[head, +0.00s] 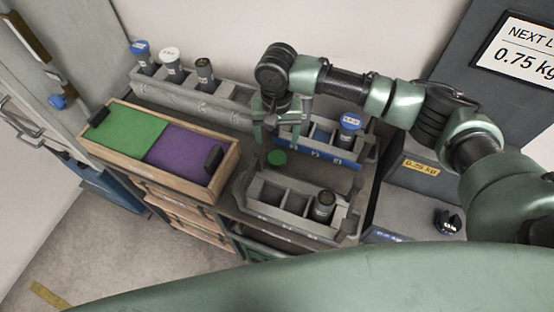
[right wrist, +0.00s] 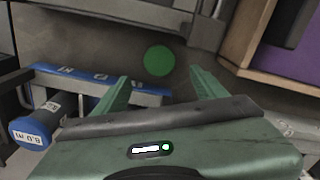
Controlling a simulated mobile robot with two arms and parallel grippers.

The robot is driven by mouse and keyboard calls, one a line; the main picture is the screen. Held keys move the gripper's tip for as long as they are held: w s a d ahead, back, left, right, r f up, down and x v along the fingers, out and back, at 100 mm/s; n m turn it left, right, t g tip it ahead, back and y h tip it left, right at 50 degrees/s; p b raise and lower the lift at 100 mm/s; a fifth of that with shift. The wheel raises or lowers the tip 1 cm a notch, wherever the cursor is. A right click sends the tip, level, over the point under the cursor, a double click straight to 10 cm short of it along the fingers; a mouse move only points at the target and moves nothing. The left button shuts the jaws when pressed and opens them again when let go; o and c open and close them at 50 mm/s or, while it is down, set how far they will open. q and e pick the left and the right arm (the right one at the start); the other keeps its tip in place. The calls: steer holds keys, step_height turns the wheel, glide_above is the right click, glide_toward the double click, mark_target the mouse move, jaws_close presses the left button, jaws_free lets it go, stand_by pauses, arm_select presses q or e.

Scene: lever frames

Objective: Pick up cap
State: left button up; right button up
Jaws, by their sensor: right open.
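A round green cap (head: 277,158) lies flat on the grey bench between the racks. In the right wrist view the cap (right wrist: 158,60) shows just beyond the gap between my fingertips, apart from them. My right gripper (head: 268,136) points down above the bench, close to the cap and slightly behind it in the head view. It is open and empty; its two green fingers (right wrist: 158,80) are spread in the right wrist view. My left gripper is not in view.
A grey rack (head: 290,221) holding one dark bottle (head: 323,205) stands in front. A blue rack (head: 303,151) with a blue-capped bottle (head: 347,133) is behind right. A wooden tray (head: 219,191) with green and purple pads lies left. Another grey rack (head: 190,98) with several bottles stands behind.

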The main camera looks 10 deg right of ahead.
mark_target(277, 157)
steer(key=f, duration=0.2)
steer(key=f+p, duration=0.1)
steer(key=f, duration=0.3)
steer(key=shift+s+f+p, duration=0.25)
steer(key=shift+p, duration=0.1)
steer(key=shift+f, duration=0.5)
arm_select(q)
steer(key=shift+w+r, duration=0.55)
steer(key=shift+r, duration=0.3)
arm_select(e)
steer(key=c, duration=1.4)
